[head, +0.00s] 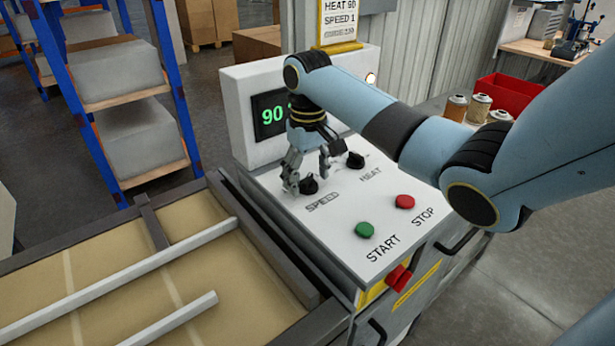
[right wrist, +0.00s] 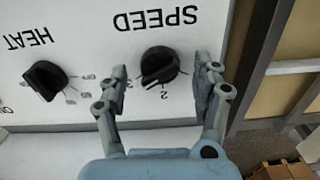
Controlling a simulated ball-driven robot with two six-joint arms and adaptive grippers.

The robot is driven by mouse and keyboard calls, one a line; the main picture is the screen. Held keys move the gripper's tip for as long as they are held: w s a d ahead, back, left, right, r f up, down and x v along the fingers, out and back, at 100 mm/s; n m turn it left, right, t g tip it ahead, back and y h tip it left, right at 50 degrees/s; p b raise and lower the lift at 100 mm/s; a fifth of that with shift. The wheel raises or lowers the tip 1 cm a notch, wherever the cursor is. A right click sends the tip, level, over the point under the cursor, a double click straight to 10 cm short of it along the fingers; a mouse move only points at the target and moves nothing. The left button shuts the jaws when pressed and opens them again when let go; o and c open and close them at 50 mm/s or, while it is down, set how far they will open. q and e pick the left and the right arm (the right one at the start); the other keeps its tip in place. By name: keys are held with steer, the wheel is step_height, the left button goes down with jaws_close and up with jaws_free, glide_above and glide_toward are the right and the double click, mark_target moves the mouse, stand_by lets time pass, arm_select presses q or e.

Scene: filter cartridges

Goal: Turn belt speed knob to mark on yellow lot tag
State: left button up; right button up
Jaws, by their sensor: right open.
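The black SPEED knob (head: 309,185) is on the white top of the control panel, above the word SPEED. My right gripper (head: 307,184) is over it, pointing down and open. In the right wrist view the knob (right wrist: 160,66) lies between the two spread fingers (right wrist: 163,72), with a gap at each side. Marks 2 and 3 show beside the knob; the mark 1 is not visible. The yellow lot tag (head: 340,24) stands behind the panel and reads SPEED 1. My left gripper is out of view.
The HEAT knob (head: 355,160) is close by, also in the right wrist view (right wrist: 46,80). A green START button (head: 365,230) and red STOP button (head: 404,202) are nearer. The display (head: 270,114) shows 90, partly hidden by my arm. A conveyor (head: 110,270) is at left.

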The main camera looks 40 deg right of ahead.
steer(key=shift+s+f, duration=0.1)
steer(key=shift+f, duration=0.3)
steer(key=c, duration=1.2)
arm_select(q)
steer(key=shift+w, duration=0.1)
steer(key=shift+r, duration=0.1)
